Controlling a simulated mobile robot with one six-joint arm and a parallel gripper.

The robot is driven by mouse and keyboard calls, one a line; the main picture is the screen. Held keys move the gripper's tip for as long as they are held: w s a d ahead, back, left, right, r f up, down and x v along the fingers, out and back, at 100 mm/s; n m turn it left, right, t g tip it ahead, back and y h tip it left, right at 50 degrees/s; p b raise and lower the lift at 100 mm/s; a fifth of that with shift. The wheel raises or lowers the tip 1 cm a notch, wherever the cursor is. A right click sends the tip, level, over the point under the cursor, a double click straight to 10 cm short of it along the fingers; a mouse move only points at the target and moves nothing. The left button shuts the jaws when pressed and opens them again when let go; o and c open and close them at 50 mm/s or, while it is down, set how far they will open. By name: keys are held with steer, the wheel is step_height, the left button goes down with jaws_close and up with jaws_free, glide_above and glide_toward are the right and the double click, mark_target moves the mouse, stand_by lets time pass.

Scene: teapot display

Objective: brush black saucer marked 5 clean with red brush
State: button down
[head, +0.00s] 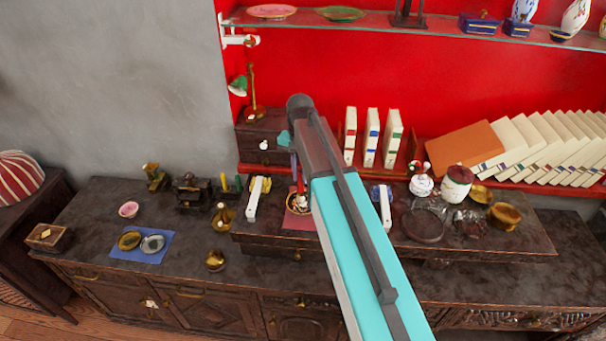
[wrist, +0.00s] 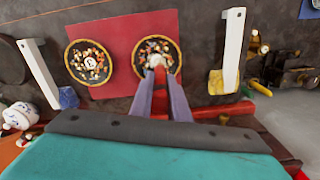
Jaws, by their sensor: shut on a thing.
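My gripper (wrist: 160,86) is shut on the red brush (wrist: 159,77), pointing at a dark, gold-rimmed saucer (wrist: 137,58) on the right of the wrist view. The brush's pale tip (wrist: 157,61) is over this saucer; whether it touches cannot be told. Orange, white and dark crumbs lie in the saucer, and the brush hides part of it, so no number can be read. A second similar saucer (wrist: 68,50) at left also holds crumbs and has a white round mark, its number unclear. In the head view a crumb-covered saucer (head: 298,207) shows below my gripper (head: 298,176).
Both saucers lie on a red mat (wrist: 115,22). Glass dishes (head: 424,226) and pots crowd the right side; a blue mat (head: 125,252) lies left.

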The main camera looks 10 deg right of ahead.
steer(key=shift+s, duration=0.15)
steer(key=shift+s+a, duration=0.15)
steer(key=shift+s, duration=0.35)
stand_by(0.4)
steer(key=shift+s+d, duration=0.15)
steer(key=shift+d, duration=0.5)
